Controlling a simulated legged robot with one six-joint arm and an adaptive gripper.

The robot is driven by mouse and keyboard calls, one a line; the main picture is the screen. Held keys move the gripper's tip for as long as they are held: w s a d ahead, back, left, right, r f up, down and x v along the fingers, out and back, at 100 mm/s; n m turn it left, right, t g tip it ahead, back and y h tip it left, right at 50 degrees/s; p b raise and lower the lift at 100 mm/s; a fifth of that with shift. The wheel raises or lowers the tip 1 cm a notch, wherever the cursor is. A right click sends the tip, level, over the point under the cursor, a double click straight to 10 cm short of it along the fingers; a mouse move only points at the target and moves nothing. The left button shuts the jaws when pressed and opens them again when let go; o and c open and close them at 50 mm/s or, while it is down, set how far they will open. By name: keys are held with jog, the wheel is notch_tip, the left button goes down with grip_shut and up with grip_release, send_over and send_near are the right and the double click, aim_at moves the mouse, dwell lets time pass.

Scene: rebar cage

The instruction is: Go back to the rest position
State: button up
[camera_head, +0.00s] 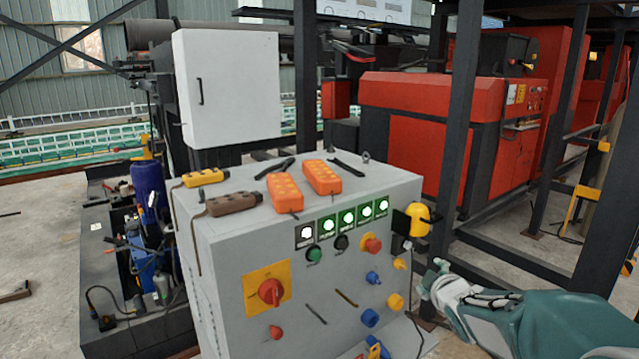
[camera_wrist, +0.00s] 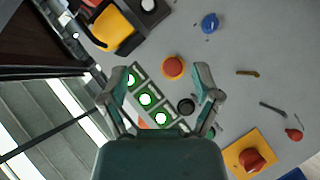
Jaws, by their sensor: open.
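My gripper (camera_head: 430,281) shows at the lower right of the head view, to the right of the grey control cabinet (camera_head: 240,252) and apart from it. In the wrist view my gripper (camera_wrist: 164,78) is open and empty, with its two fingers spread over the panel face. Between and beyond the fingers are green-lit buttons (camera_wrist: 146,99), a red button (camera_wrist: 173,67) and a black knob (camera_wrist: 186,105). The red rotary switch on its yellow plate (camera_wrist: 238,150) lies at the lower right of that view. No rest position is marked in either view.
Orange pendant controllers (camera_head: 322,177) and a brown one (camera_head: 234,203) lie on the cabinet top. A yellow device (camera_head: 418,219) sticks out at the cabinet's right edge. Dark steel posts (camera_head: 461,125) stand behind my arm. A red machine (camera_head: 430,130) is at the back.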

jog(key=s+a+m+g, duration=0.2)
jog(key=s+m, duration=0.2)
jog(key=s, duration=0.6)
jog(key=s+a+m+g, duration=0.3)
jog(key=s, duration=0.8)
jog(key=s+a+m+g, duration=0.3)
jog(key=s+m, duration=0.1)
jog(key=s, duration=0.7)
jog(key=shift+f+m, duration=0.25)
jog(key=shift+m, duration=0.05)
